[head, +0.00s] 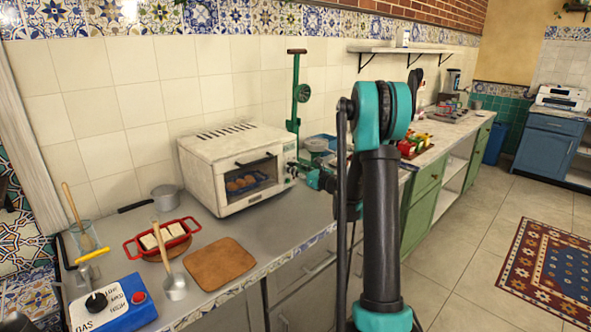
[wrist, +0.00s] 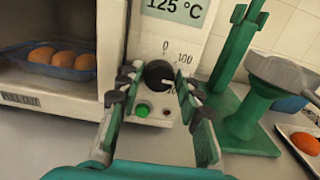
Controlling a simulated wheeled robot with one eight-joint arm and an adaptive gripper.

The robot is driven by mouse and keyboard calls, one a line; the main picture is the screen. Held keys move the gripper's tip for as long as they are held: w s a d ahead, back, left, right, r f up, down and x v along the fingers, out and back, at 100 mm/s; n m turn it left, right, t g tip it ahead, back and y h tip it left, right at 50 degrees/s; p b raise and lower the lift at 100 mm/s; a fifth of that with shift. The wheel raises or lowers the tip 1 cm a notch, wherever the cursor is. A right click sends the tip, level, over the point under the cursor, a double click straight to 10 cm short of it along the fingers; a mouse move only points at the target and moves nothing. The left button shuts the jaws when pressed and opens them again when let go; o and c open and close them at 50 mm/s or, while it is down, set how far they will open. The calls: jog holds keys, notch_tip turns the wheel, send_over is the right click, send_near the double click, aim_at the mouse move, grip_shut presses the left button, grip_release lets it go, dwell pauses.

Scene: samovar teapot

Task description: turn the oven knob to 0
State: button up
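The oven (head: 225,152) is a white box with a glass door on the counter in the head view, with brown buns (head: 240,184) visible inside. A white mark on the knob points right and slightly down. My gripper (wrist: 157,86) is open, its fingers on either side of the knob with visible gaps. In the head view my arm partly hides the gripper (head: 308,172).
A green button (wrist: 142,110) and a small red light sit below the knob. A green stand (wrist: 243,115) rises close to the right finger. In the head view, a red tray (head: 133,247), a wooden board (head: 219,264) and a blue gas box (head: 112,305) occupy the left counter.

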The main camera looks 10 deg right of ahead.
jog(key=c, duration=0.6)
jog(key=shift+c, duration=0.2)
jog(key=shift+n, duration=0.4)
jog(key=n, duration=1.6)
jog(key=shift+s+a+f+n, duration=0.15)
jog(key=shift+f+n, duration=0.1)
jog(key=shift+n, duration=0.45)
jog(key=o, duration=1.2)
jog(key=shift+c, duration=0.2)
